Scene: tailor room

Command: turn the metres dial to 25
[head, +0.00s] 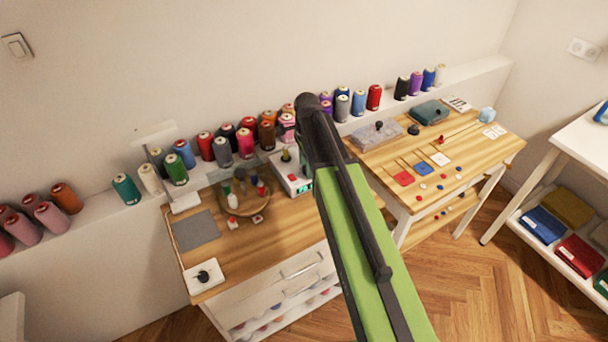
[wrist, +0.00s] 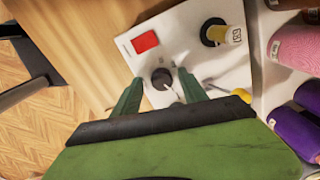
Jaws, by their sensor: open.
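In the wrist view, a dark round dial (wrist: 161,76) sits on the top of a white box (wrist: 133,62). A thin pale mark shows beside it; no numbers are readable, so its setting cannot be told. My gripper (wrist: 160,88) is open, with its green fingers on either side of the dial. Whether they touch it cannot be told. The white box (head: 291,172) also shows in the head view, on the left wooden table, partly beside my arm. My gripper is hidden behind my arm there.
A red button (wrist: 145,42) and a yellow spool (wrist: 234,34) on a dark post share the box top. Large thread cones (wrist: 298,45) stand close on the right. In the head view, a round wooden tray (head: 240,207) holds small spools, and a black knob (head: 203,276) sits on a white plate.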

